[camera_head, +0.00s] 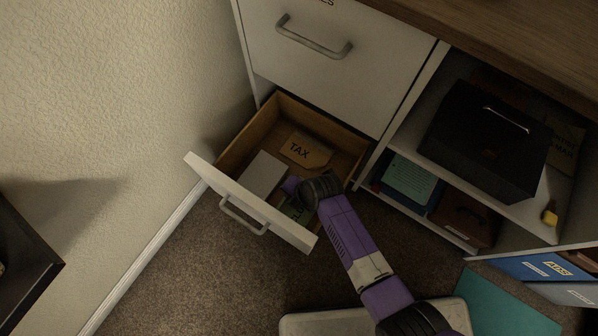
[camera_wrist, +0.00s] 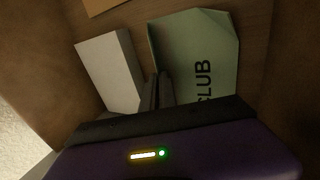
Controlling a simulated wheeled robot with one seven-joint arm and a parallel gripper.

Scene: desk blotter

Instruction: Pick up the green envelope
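The green envelope (camera_wrist: 200,55), printed CLUB, lies in the open drawer (camera_head: 232,141). In the head view only a small green part (camera_head: 296,211) shows beside my gripper (camera_head: 291,186), which reaches down into the drawer. In the wrist view my gripper's two dark fingers (camera_wrist: 158,88) are close together at the envelope's left edge, which runs down between them. They look shut on that edge, though the contact itself is partly hidden. The envelope's lower part is hidden behind the gripper body.
A white box (camera_head: 262,174) lies left of the envelope, close to the fingers in the wrist view (camera_wrist: 108,70). A tan TAX envelope (camera_head: 305,151) lies at the drawer's back. Drawer walls and the white front enclose my gripper. Shelves with a black box (camera_head: 480,140) stand at right.

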